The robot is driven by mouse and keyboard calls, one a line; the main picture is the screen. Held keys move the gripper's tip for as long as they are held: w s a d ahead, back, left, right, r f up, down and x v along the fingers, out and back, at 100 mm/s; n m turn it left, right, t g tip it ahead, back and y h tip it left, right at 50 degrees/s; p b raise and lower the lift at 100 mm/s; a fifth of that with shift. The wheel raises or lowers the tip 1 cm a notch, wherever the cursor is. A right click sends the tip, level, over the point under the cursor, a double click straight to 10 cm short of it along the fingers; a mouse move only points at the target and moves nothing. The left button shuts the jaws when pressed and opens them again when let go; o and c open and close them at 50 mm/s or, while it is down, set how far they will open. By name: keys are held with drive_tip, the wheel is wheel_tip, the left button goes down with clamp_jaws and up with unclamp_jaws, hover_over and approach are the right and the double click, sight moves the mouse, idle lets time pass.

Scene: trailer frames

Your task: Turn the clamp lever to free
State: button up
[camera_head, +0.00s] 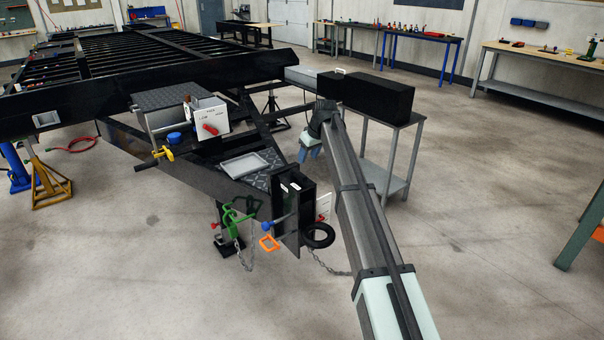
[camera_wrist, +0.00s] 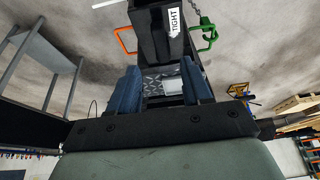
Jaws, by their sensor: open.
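The black upright post (camera_head: 289,205) stands at the nose of the trailer frame. In the wrist view the post (camera_wrist: 150,35) carries a white TIGHT label (camera_wrist: 174,20). A lever with a blue knob (camera_head: 267,226) sticks out on the post's left in the head view; I cannot tell if it is the clamp lever. A pale rod (camera_wrist: 108,4) shows at the wrist view's top edge. My gripper (camera_head: 309,153) is above the trailer nose, behind the post in the head view. Its blue fingers (camera_wrist: 159,70) are apart with nothing held between them.
An orange handle (camera_head: 269,243) and a green hook (camera_head: 232,222) sit beside the post. A white panel with a red knob (camera_head: 210,128) stands on the frame. A grey tray (camera_head: 246,165) lies near the nose. A black box (camera_head: 366,97) on a side table is close to my arm.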

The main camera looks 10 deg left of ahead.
sight(301, 174)
drive_tip(key=x, duration=1)
drive_tip(key=shift+a+f, duration=0.1)
drive_tip(key=shift+f, duration=0.15)
clamp_jaws()
idle(0.4)
